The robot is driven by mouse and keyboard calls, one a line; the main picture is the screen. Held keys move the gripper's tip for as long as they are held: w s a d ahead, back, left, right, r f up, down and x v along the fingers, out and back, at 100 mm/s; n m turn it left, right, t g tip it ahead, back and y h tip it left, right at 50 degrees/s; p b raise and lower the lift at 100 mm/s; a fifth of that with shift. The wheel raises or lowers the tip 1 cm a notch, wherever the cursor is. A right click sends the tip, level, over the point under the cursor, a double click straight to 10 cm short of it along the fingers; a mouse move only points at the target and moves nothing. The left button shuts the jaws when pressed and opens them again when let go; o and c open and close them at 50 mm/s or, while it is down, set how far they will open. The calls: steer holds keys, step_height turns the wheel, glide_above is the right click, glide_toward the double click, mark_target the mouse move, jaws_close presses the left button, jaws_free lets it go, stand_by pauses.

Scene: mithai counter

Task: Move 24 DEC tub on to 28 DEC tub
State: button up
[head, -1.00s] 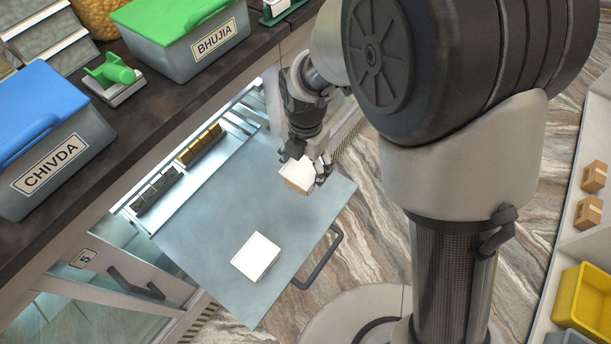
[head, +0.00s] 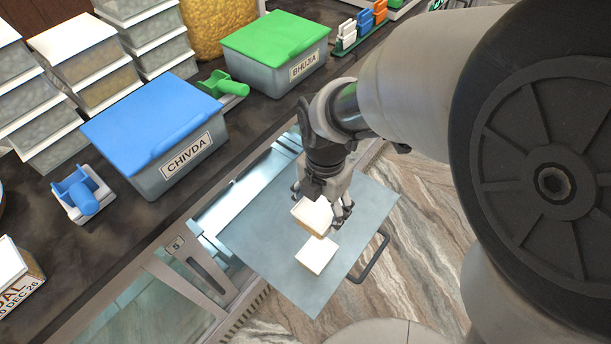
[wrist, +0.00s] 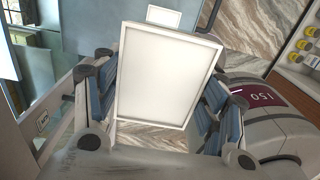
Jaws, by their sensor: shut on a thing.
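My gripper (head: 325,200) is shut on a white-lidded tub (head: 312,214), which it holds above the pulled-out grey drawer panel (head: 262,240). In the wrist view the held tub (wrist: 167,75) fills the middle between the blue finger pads. A second white-lidded tub (head: 316,255) lies on the panel, just below and in front of the held one in the head view. It also shows small beyond the held tub in the wrist view (wrist: 163,16). No date label can be read on either tub.
A blue-lidded CHIVDA box (head: 160,130) and a green-lidded BHUJIA box (head: 275,50) stand on the dark counter. Several clear tubs are stacked behind. The panel has a dark handle (head: 370,258) at its outer edge. Bare panel lies left of the second tub.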

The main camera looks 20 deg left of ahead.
step_height(320, 180, down, 20)
steer(key=b, duration=0.5)
steer(key=shift+w+b, duration=0.1)
steer(key=shift+b, duration=0.2)
steer(key=shift+r, duration=0.1)
steer(key=shift+d, duration=0.1)
steer(key=shift+f+b, duration=0.45)
steer(key=shift+f, duration=0.15)
steer(key=o, duration=0.7)
steer(key=shift+c, duration=0.2)
steer(key=o, duration=0.5)
steer(key=shift+r, duration=0.1)
